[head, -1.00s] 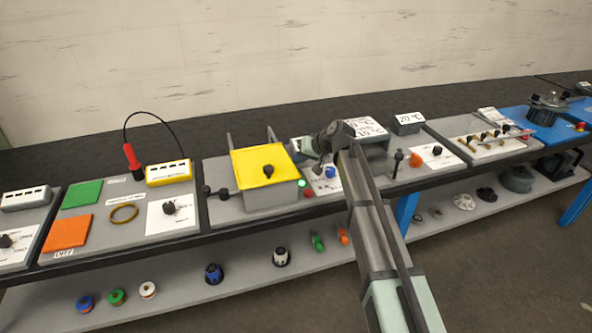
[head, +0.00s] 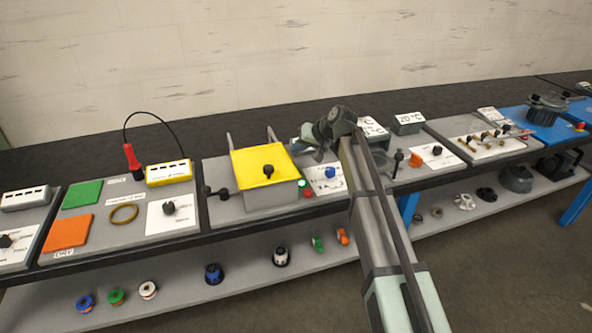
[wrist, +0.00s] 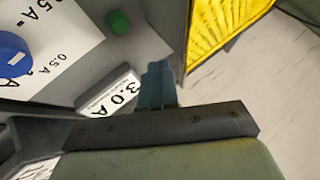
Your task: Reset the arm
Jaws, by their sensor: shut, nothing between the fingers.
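My arm reaches in from the lower right of the head view and bends at the wrist above the bench. My gripper (head: 304,150) hangs just right of the yellow-topped box (head: 264,170), above the bench surface. In the wrist view its fingers (wrist: 158,82) are together with nothing between them. The yellow panel (wrist: 215,35) shows to their right. A white display reading 3.0 A (wrist: 112,95) lies beside the fingers at left, apart or touching I cannot tell.
A panel with a blue knob (head: 330,172) and a green lit button (head: 302,184) are below the gripper. Display boxes (head: 408,123) stand at right. A lower shelf holds spools and small parts. The wall behind is clear.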

